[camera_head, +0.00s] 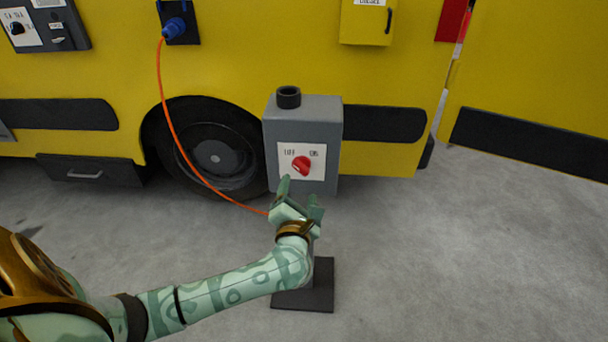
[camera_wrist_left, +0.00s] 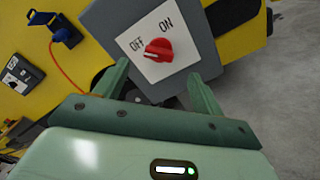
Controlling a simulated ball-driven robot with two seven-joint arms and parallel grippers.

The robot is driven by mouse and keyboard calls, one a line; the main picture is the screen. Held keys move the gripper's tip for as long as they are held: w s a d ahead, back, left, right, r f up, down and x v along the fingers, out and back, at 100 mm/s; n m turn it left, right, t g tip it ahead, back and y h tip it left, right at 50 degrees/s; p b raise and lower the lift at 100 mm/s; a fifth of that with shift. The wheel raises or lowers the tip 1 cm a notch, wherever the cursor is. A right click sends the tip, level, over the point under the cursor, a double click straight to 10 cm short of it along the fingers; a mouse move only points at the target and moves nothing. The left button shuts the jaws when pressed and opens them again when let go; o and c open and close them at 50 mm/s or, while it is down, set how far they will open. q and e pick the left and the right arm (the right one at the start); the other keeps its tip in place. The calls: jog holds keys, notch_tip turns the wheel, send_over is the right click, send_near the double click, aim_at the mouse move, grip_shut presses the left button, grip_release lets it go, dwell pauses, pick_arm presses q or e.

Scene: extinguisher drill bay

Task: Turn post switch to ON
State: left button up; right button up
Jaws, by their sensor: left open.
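The post switch is a red knob (camera_head: 301,165) on a white plate (camera_head: 316,150) marked OFF and ON, on the front of a grey box (camera_head: 308,108). In the left wrist view the knob (camera_wrist_left: 160,49) has its narrow end toward the OFF side. My left gripper (camera_head: 300,196), pale green, is open just below and in front of the knob. In the left wrist view its two fingers (camera_wrist_left: 159,72) point at the plate, with the knob beyond and between them, seemingly not touched. My right gripper is not in view.
The box stands on a post with a dark base plate (camera_head: 316,292). A yellow vehicle (camera_head: 240,60) with a black wheel (camera_head: 213,155) is behind it. An orange cable (camera_head: 166,105) hangs from a blue plug (camera_head: 175,27) and passes behind my gripper. Grey floor (camera_head: 450,250) on the right is clear.

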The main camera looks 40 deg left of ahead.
aim_at(302, 170)
pick_arm(q)
jog(key=b+x, duration=0.2)
jog(key=x, duration=0.5)
jog(key=shift+w+f, duration=0.1)
jog(key=shift+f, duration=0.1)
jog(key=shift+w+a+r, duration=0.1)
jog(key=shift+w+a, duration=0.25)
jog(key=shift+w, duration=0.15)
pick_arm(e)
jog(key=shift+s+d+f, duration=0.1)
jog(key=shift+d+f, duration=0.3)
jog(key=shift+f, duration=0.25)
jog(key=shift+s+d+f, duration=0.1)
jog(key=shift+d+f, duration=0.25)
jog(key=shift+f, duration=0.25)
